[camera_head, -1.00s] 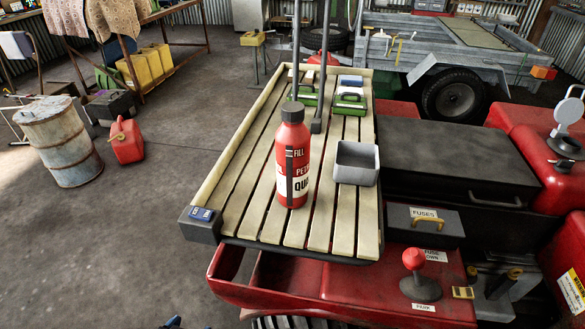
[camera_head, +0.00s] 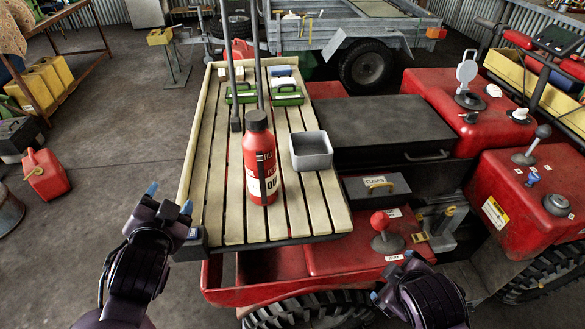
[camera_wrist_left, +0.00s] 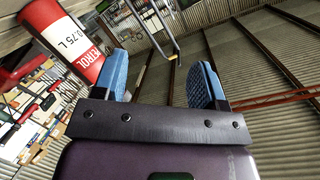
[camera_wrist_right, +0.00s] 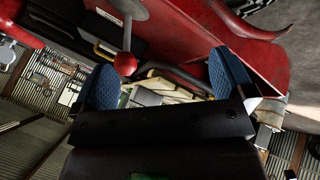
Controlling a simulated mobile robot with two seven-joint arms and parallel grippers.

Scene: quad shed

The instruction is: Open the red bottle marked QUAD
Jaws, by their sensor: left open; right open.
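The red bottle (camera_head: 261,160) stands upright on the slatted wooden rack, with a dark grey cap (camera_head: 257,120) on top and a white label partly turned away. It also shows in the left wrist view (camera_wrist_left: 62,35), with "PETROL" and "0.75 L" readable. My left gripper (camera_head: 169,198) is open and empty, left of the bottle near the rack's front left corner. Its blue fingertips stand apart in the left wrist view. My right gripper (camera_head: 391,277) is low at the right, in front of the red body. Its blue pads stand apart with nothing held in the right wrist view (camera_wrist_right: 164,82).
A grey open box (camera_head: 312,151) stands right of the bottle. Two upright bars (camera_head: 232,70) rise behind it, near green-handled cases (camera_head: 287,95). A fuses box (camera_head: 376,187) and a red-knobbed lever (camera_head: 381,222) lie to the right. The rack's front left slats (camera_head: 213,215) are clear.

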